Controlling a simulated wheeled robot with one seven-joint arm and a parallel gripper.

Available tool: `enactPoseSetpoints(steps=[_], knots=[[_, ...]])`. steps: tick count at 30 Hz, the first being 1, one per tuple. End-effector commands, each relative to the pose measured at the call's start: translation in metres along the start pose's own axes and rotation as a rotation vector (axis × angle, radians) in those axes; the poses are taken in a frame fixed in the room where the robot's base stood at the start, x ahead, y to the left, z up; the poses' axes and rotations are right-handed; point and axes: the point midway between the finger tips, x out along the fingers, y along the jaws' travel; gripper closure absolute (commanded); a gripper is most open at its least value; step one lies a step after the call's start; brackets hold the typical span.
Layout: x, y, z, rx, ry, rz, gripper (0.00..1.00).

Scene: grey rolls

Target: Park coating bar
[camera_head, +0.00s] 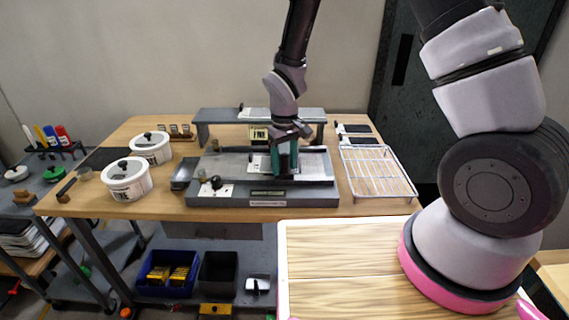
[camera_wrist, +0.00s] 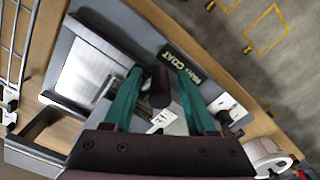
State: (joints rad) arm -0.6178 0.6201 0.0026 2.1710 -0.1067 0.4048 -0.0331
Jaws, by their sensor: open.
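The grey coating machine (camera_head: 240,197) lies on the wooden bench, and its "COAT" label shows in the wrist view (camera_wrist: 187,68). My gripper (camera_head: 284,165) points down over the right-middle of its bed. In the wrist view, my gripper (camera_wrist: 160,80) has its teal fingers apart, one on each side of a dark upright grip (camera_wrist: 160,88). This grip seems to belong to the coating bar; the bar is mostly hidden by my gripper in the head view. I cannot tell whether a finger touches the grip. A small white tag (camera_wrist: 163,119) shows below it.
A raised grey shelf (camera_head: 225,114) stands behind the machine. A wire rack (camera_head: 378,172) is at the right. Two white lidded pots (camera_head: 126,180) stand at the left. A blue bin (camera_head: 167,274) and a black bin (camera_head: 218,275) sit below the bench.

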Motion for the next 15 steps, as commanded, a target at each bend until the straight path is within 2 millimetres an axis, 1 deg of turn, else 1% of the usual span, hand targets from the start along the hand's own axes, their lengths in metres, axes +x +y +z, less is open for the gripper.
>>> enactPoseSetpoints(steps=[4, 5, 6, 8, 9, 15], knots=[[-0.0003, 0.0, 0.0, 0.0, 0.0, 0.0, 0.43], [-0.0003, 0.0, 0.0, 0.0, 0.0, 0.0, 0.54], [-0.0003, 0.0, 0.0, 0.0, 0.0, 0.0, 0.7], [-0.0004, 0.0, 0.0, 0.0, 0.0, 0.0, 0.93], [-0.0004, -0.0001, 0.0, 0.0, 0.0, 0.0, 1.0], [-0.0005, -0.0003, 0.0, -0.001, 0.0, 0.0, 1.0]])
